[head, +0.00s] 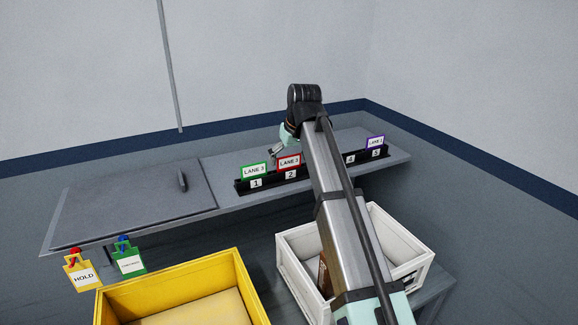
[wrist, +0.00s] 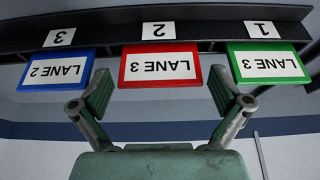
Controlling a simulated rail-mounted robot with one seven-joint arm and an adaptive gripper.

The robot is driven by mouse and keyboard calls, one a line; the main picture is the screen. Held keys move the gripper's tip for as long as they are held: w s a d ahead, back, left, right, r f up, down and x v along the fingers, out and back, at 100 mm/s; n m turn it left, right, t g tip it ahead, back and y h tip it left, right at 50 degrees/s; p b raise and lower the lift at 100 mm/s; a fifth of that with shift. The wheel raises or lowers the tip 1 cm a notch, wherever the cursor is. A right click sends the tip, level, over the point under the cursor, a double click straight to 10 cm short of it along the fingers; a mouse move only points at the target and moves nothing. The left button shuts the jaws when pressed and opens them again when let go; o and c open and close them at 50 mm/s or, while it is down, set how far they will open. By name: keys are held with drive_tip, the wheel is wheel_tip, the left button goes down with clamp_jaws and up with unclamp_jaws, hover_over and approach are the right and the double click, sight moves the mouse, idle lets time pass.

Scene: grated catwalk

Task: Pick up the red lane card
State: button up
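The red lane card (head: 289,162) reads LANE 3 and stands in slot 2 of a black rack (head: 240,187) on the grey bench. In the wrist view the red card (wrist: 160,65) appears upside down, between a blue-framed card (wrist: 54,69) and a green-framed card (wrist: 265,63). My gripper (wrist: 160,88) is open and empty, one finger on each side of the red card's free edge, in the gaps beside its neighbours. Contact with the card is not visible.
The green card (head: 254,170) stands in slot 1 and a purple card (head: 376,142) in slot 5. A yellow bin (head: 247,285) and a white crate (head: 291,273) stand in front of the bench. HOLD (head: 83,277) and green (head: 129,262) tags hang at left.

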drive_tip(key=c, duration=0.8)
drive_tip(key=shift+o, duration=0.2)
